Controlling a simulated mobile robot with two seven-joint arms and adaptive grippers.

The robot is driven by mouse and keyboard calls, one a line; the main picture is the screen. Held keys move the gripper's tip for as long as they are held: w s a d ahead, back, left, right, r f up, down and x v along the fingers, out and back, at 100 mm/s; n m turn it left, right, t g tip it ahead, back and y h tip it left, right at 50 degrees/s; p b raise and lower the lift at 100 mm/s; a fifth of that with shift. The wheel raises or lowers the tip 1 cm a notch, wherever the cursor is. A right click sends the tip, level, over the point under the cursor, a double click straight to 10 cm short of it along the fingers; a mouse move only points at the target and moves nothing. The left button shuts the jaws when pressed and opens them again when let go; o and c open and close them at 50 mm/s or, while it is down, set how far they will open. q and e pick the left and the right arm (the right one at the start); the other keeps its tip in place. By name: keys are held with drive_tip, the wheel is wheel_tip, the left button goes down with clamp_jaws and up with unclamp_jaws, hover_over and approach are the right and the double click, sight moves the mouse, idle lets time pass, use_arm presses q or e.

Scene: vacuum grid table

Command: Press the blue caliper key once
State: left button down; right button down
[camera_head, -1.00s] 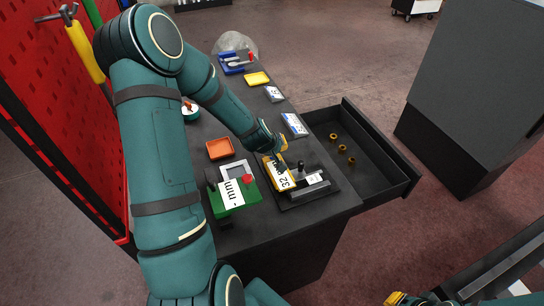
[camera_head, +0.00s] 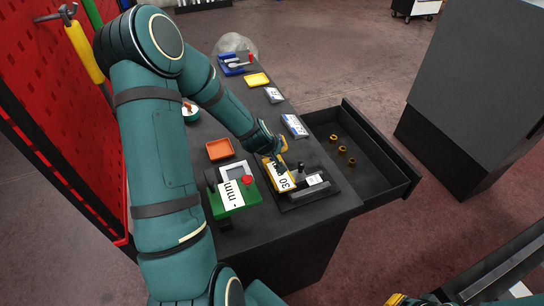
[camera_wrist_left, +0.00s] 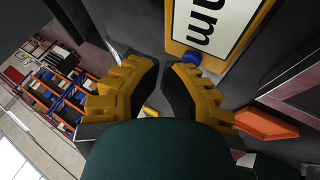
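The yellow caliper (camera_head: 270,175) lies on a black fixture on the grey table, with a white display that reads 30 in the head view. Its display and yellow edge also show at the top of the left wrist view (camera_wrist_left: 212,25). The blue caliper key (camera_wrist_left: 191,57) sits at the caliper's edge, just beyond the tip of one finger; I cannot tell whether they touch. My left gripper (camera_wrist_left: 164,64) is empty, its fingers a small gap apart. In the head view it hangs over the caliper's far end (camera_head: 281,150) and hides the key. My right gripper (camera_head: 397,298) is partly cut off at the bottom edge.
A green gauge (camera_head: 233,210) with a red button (camera_head: 247,181) stands left of the caliper. An orange tray (camera_head: 220,149) lies beyond it. An open drawer (camera_head: 375,150) with several brass rings juts out right. White cards and a yellow tray (camera_head: 257,80) lie farther back.

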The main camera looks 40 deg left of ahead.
use_arm(q)
drive_tip(key=shift+r+p, duration=0.3)
drive_tip(key=shift+r, duration=0.35)
wheel_tip(320, 180, up, 5)
drive_tip(key=p, duration=0.3)
drive_tip(key=shift+p, duration=0.3)
idle(0.6)
